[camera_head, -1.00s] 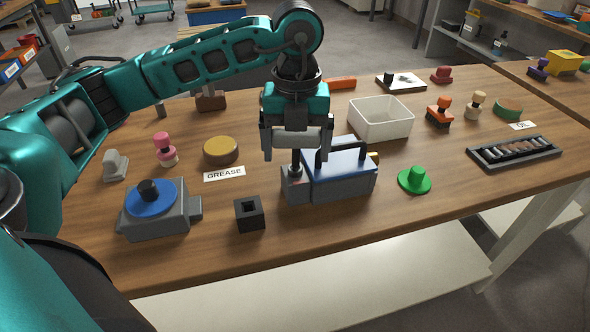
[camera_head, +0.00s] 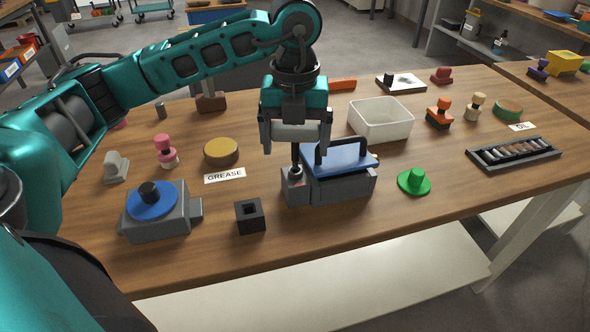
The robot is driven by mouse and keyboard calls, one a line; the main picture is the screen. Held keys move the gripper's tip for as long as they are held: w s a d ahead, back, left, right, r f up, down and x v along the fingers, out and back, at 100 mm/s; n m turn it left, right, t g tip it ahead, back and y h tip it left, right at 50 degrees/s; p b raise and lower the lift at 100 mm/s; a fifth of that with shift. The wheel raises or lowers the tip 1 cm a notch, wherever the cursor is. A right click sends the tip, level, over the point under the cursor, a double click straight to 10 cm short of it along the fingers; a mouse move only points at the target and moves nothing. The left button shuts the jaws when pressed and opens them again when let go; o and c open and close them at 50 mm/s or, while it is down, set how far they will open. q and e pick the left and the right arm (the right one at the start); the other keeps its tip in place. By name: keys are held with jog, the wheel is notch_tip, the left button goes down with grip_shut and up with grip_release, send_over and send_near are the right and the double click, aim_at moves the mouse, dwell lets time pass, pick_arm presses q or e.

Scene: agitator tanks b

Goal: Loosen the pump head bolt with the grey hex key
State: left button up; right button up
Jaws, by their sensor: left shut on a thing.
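My left gripper (camera_head: 297,146) is over the left end of the pump, pointing down. It is shut on the grey hex key (camera_head: 297,133), whose light bar shows between the fingers. A dark shaft runs down below it to the pump head (camera_head: 295,189), a small grey block at the left end of the pump (camera_head: 343,188). The shaft's lower end meets the top of this block, where the bolt is; whether it is seated cannot be told. The pump has a grey body, a blue top and a black handle. My right gripper is not in view.
A black square socket block (camera_head: 250,216) and a grey block with a blue disc (camera_head: 155,208) stand to the left. A green knob (camera_head: 414,181) is to the right. A white bin (camera_head: 380,120) stands behind. The front edge strip is clear.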

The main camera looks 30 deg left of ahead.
pick_arm(q)
jog(key=shift+w+a+r+p, duration=0.15)
jog(key=shift+w+r+p, duration=0.15)
jog(key=shift+r+p, duration=0.4)
jog(key=shift+s+r, duration=0.1)
notch_tip(320, 180, up, 4)
jog(key=p, duration=0.3)
dwell(0.4)
jog(key=shift+m+b, duration=0.6)
jog(key=shift+m, duration=0.6)
jog(key=m, duration=0.2)
jog(key=shift+m+b, duration=0.3)
jog(key=shift+m, duration=0.5)
